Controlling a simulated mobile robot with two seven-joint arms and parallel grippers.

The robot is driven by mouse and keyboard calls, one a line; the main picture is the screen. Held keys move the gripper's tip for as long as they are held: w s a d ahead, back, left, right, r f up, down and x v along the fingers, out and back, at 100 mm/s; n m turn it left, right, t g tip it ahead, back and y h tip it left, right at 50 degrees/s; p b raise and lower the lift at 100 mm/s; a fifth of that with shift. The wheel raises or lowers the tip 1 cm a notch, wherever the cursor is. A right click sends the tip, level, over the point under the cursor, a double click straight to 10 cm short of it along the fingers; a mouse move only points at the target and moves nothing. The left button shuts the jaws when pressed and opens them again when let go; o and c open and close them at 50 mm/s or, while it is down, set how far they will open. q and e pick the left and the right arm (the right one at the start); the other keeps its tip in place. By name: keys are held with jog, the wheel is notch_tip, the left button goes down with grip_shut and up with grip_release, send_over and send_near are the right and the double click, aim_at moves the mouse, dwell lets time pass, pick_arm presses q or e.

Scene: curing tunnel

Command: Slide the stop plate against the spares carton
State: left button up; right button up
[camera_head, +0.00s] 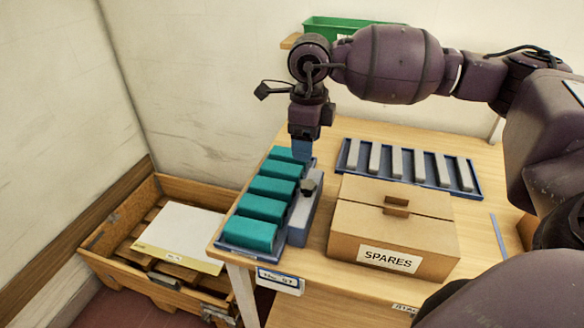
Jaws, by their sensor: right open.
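The stop plate, a long grey-blue bar (299,226) with a dark knob on top, lies on the table along the right side of a row of teal blocks. The spares carton (394,227), a closed brown box labelled SPARES, stands to its right. A narrow strip of bare table shows between plate and carton. My right gripper (303,152) points down with blue fingers at the far end of the plate, just above and behind the knob. It is open and holds nothing that I can see; the finger gap is hard to make out. My left gripper is out of view.
Several teal blocks (261,207) lie in a blue tray left of the plate. Another blue tray (470,178) with several grey bars is behind the carton. A green bin (325,27) stands at the back. A wooden crate (116,236) is on the floor left of the table.

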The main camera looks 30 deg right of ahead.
aim_at(306, 184)
jog(key=f, duration=0.3)
jog(key=shift+s+f, duration=0.2)
jog(key=shift+f, duration=0.05)
notch_tip(306, 184, down, 6)
jog(key=shift+w+f+b, duration=0.1)
jog(key=shift+f+b, duration=0.05)
jog(key=shift+b, duration=0.2)
jog(key=shift+f, duration=0.5)
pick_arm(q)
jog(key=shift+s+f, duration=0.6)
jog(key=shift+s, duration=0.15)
pick_arm(e)
jog(key=shift+c, duration=0.5)
